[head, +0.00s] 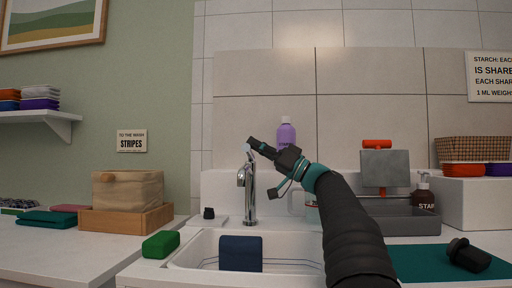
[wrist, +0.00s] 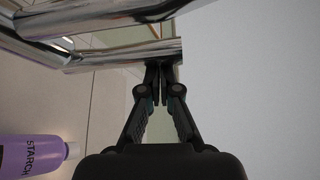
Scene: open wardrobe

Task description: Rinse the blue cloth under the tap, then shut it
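The dark blue cloth (head: 241,255) hangs flat and upright in the white sink (head: 200,249), below the chrome tap (head: 249,200). No water stream is visible from the spout. My gripper (head: 250,143) is at the top of the tap, by its handle, well above the cloth. In the wrist view my gripper's fingertips (wrist: 159,66) are together, in front of a chrome bar of the tap (wrist: 115,56). Nothing shows between them. I cannot tell whether they touch the bar. The cloth is not in the wrist view.
A purple starch bottle (head: 286,135) stands behind my arm; it also shows in the wrist view (wrist: 35,152). A green block (head: 160,244) lies at the sink's left edge. A wooden tray (head: 125,219) with a fabric bin is left. A grey tray (head: 410,219) stands right.

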